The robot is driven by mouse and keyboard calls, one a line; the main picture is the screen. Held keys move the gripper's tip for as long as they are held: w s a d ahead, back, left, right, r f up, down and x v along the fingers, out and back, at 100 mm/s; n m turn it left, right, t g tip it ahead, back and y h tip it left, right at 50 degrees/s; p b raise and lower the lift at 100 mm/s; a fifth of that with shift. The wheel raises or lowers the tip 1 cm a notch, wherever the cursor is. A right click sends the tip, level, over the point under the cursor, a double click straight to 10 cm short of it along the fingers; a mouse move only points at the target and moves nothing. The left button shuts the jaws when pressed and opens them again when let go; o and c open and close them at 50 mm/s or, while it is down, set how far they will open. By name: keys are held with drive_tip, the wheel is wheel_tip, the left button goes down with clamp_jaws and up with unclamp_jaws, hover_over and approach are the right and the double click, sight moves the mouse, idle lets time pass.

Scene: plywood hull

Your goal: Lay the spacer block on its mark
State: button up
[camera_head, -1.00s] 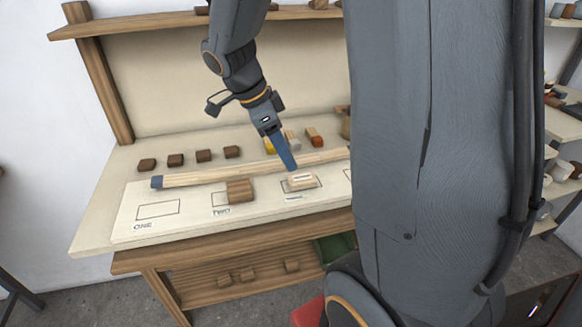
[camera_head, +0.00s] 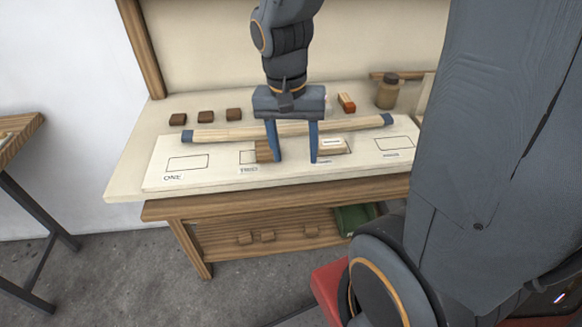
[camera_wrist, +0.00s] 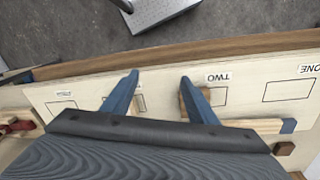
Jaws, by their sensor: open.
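A brown wooden block (camera_head: 263,151) lies on the white board (camera_head: 155,182), over the right part of the outline labelled TWO. A pale block with a small label (camera_head: 331,142) lies at the third outline. I cannot tell which one is the spacer block. My gripper (camera_head: 296,160) is open with its blue fingers pointing down, and nothing shows between them. Its left finger partly covers the brown block, and the pale block is just right of its right finger. In the wrist view, the brown block (camera_wrist: 188,107) is partly hidden by the right finger.
A long pale bar with blue ends (camera_head: 230,133) lies along the back of the board. Several dark blocks (camera_head: 206,115), an orange-brown block (camera_head: 347,103) and a jar (camera_head: 387,92) stand behind it. Outline ONE (camera_head: 187,163) and the rightmost outline (camera_head: 395,143) are empty.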

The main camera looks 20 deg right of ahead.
drive_tip(key=s+n, duration=0.1)
drive_tip(key=n, duration=0.1)
drive_tip(key=s+a+f+n, duration=0.1)
drive_tip(key=n, duration=0.1)
drive_tip(key=s+a+f+n+y, duration=0.1)
drive_tip(key=n, duration=0.1)
drive_tip(key=shift+a+f+n+t, duration=0.1)
drive_tip(key=shift+f+n+t, duration=0.2)
drive_tip(key=shift+t, duration=0.1)
drive_tip(key=shift+w, duration=0.1)
